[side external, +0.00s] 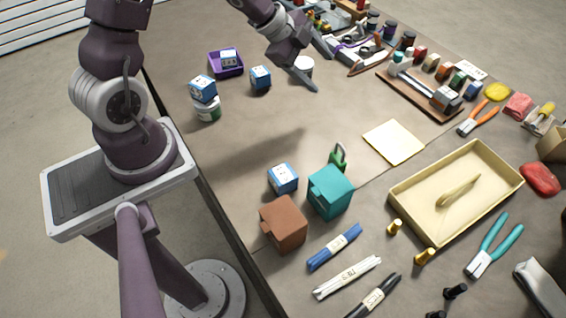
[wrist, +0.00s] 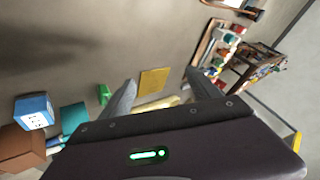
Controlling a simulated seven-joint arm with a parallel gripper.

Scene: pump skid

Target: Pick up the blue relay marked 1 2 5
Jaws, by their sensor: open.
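Several blue relays with white faces show in the side view; their marks are too small to read. One relay (side external: 283,178) stands on the table beside a teal box; it appears at the left of the wrist view (wrist: 34,111), its digits unclear. Another relay (side external: 260,77) stands alone on the table. A third relay (side external: 203,88) sits on top of a white and green can (side external: 207,108). One more relay (side external: 228,58) is in a purple bin (side external: 226,70). My gripper (side external: 312,63) is open and empty above the table, apart from every relay; its fingers also show in the wrist view (wrist: 160,82).
A teal box (side external: 331,192) and a brown box (side external: 284,224) stand close to the near relay. A green padlock-like item (side external: 338,156) is behind them. A white cylinder (side external: 303,67) stands near my gripper. A cream tray (side external: 402,193) lies right. The table's middle is clear.

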